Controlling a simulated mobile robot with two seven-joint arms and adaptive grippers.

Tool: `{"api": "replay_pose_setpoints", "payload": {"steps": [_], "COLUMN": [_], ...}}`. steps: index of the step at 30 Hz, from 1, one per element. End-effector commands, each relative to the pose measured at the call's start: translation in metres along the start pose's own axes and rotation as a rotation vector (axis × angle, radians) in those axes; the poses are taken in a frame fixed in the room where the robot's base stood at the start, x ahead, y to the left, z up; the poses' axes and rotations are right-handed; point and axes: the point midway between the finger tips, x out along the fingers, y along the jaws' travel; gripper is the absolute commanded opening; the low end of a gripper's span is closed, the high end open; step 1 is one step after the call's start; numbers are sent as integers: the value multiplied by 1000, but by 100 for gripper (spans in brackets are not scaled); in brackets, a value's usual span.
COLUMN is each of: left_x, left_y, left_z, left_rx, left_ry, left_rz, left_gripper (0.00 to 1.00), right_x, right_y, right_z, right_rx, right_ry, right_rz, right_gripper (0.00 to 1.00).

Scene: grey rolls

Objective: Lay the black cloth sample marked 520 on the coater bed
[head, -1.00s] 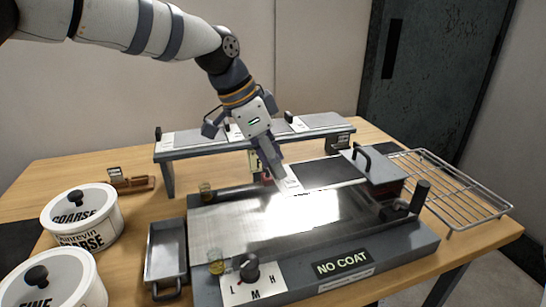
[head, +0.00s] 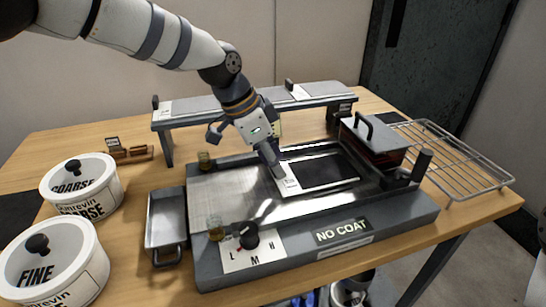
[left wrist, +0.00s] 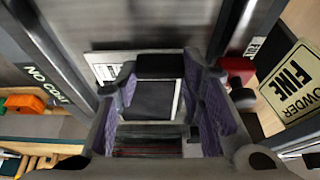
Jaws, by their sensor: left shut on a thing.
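The black cloth sample (head: 326,171) is a dark rectangle with a pale border and a white label strip at its left end. Its mark is too small to read. It lies flat over the right part of the grey coater bed (head: 232,190); I cannot tell whether it touches the bed. My left gripper (head: 279,177) points down and is shut on the sample's labelled left end. In the left wrist view the dark sample (left wrist: 150,98) shows between the purple finger pads of my left gripper (left wrist: 163,105). My right gripper is not in view.
A raised grey shelf (head: 225,107) stands behind the bed. A handled block (head: 372,140) stands at the bed's right, beside a wire rack (head: 455,165). A metal tray (head: 166,225) and COARSE (head: 85,195) and FINE (head: 55,270) tubs stand left. The bed's left part is clear.

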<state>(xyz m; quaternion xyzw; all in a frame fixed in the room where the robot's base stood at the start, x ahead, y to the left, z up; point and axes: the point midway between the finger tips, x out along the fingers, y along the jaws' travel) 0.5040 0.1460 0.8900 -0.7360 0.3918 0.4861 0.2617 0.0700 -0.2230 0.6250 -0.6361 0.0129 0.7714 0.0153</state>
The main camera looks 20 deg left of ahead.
Motion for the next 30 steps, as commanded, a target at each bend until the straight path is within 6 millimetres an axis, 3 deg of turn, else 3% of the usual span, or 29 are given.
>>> {"api": "replay_pose_setpoints", "payload": {"steps": [21, 22, 24, 25, 30], "left_x": [6, 6, 6, 6, 6], "left_y": [0, 0, 0, 0, 0], "left_z": [3, 3, 3, 2, 3], "left_rx": [0, 0, 0, 0, 0], "left_ry": [0, 0, 0, 0, 0], "left_rz": [1, 0, 0, 0, 0], "left_gripper": [0, 38, 54, 59, 59], "right_x": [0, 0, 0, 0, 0], "right_y": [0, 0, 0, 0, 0], "right_z": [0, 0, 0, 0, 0], "right_rx": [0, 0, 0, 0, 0], "right_ry": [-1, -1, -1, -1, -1], "right_rz": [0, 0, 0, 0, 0], "right_gripper": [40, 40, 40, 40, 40]}}
